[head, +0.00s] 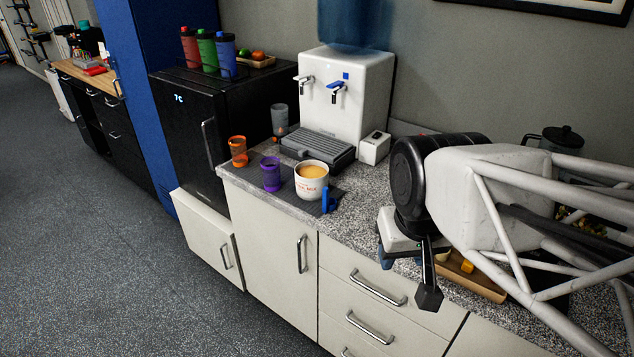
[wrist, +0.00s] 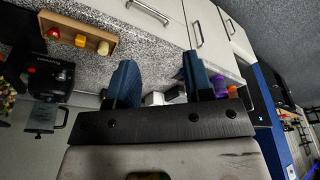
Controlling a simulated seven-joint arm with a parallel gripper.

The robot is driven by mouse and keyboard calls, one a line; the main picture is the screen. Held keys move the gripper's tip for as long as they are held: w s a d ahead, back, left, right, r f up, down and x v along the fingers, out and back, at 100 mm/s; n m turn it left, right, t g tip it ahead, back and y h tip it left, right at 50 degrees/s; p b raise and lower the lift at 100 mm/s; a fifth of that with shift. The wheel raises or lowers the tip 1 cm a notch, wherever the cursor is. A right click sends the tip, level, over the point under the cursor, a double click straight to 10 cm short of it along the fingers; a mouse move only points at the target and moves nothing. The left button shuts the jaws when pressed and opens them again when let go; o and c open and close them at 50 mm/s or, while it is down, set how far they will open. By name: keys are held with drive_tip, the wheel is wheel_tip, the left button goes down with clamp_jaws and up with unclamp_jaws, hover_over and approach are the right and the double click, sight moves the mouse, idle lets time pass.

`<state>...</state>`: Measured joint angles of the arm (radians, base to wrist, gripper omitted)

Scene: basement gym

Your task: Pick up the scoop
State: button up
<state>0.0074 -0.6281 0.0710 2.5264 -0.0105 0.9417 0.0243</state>
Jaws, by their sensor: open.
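A white tub (head: 312,184) with tan contents and red lettering stands on a dark mat (head: 342,197) on the counter in the head view. A small upright blue piece (head: 326,199) is at its front right side; it may be the scoop, but its shape is too small to be sure. My gripper (head: 399,259) is right of the tub, over the counter's front part, and apart from it. In the wrist view its two blue fingers (wrist: 158,74) are spread, with nothing between them. I cannot make out the scoop in the wrist view.
A purple cup (head: 271,174) and an orange cup (head: 238,151) stand left of the tub. The water dispenser (head: 346,92) is behind. A wooden tray (wrist: 78,33) with small food pieces lies beside my gripper. The speckled counter right of the mat is mostly clear.

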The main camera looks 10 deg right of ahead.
drive_tip(key=w+m, duration=0.2)
drive_tip(key=w, duration=0.9)
drive_tip(key=m+g, duration=0.3)
drive_tip(key=m, duration=0.4)
hover_over(326, 187)
drive_tip(key=f, duration=1.1)
drive_tip(key=shift+s+a, duration=0.1)
drive_tip(key=shift+s, duration=0.25)
drive_tip(key=shift+w+f, duration=0.35)
drive_tip(key=shift+f, duration=1.3)
drive_tip(key=shift+s+f, duration=0.1)
drive_tip(key=shift+f, duration=2.5)
